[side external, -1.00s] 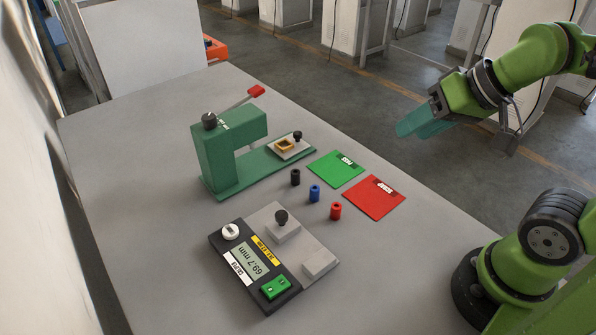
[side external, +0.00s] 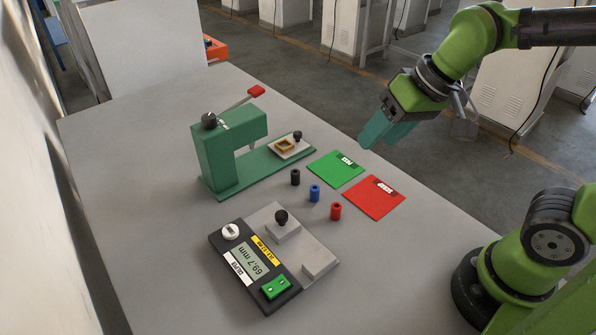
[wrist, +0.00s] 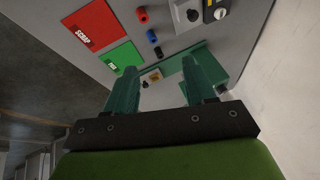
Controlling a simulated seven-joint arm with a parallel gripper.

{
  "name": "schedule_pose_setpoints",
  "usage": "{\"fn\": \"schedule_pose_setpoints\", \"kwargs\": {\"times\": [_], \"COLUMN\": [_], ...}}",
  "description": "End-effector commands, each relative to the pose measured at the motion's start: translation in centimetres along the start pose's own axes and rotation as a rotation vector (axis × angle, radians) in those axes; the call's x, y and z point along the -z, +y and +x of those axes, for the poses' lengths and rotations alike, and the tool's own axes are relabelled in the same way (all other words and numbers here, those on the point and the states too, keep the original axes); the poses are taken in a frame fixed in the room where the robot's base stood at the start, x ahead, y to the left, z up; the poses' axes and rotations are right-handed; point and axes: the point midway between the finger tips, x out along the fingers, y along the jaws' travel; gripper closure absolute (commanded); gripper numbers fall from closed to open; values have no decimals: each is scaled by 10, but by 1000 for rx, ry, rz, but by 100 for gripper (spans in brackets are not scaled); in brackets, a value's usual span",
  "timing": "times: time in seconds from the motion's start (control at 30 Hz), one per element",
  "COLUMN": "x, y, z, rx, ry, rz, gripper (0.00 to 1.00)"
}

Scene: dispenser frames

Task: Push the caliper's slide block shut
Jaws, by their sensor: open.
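The caliper (side external: 305,262) sits at the front of the table, a grey bed beside a dark panel whose display reads 69.7 mm. Its slide block (side external: 283,229) is grey with a black knob on top. A gap of bare bed separates it from the fixed grey block (side external: 320,264). In the wrist view the caliper shows only partly, with the slide block (wrist: 186,14) at the top edge. My gripper (side external: 374,143) is open and empty, in the air above the table's right edge, well away from the caliper. Its two teal fingers (wrist: 155,85) show spread in the wrist view.
A green press (side external: 222,152) with a red-tipped lever stands behind the caliper. Black, blue (side external: 314,193) and red cylinders stand between caliper and press. A green mat (side external: 336,170) and a red mat (side external: 373,198) lie to the right. The table's left front is clear.

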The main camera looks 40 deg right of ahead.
Motion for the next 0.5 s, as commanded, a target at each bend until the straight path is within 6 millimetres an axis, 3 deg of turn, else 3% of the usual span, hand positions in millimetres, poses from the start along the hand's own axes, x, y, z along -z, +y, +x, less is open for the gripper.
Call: {"fn": "schedule_pose_setpoints", "kwargs": {"times": [0.3, 0.5], "x": [37, 50], "y": [-87, -128], "z": [69, 103], "rx": [-100, -166], "ry": [-294, -402], "rz": [-291, -412], "gripper": [46, 46]}}
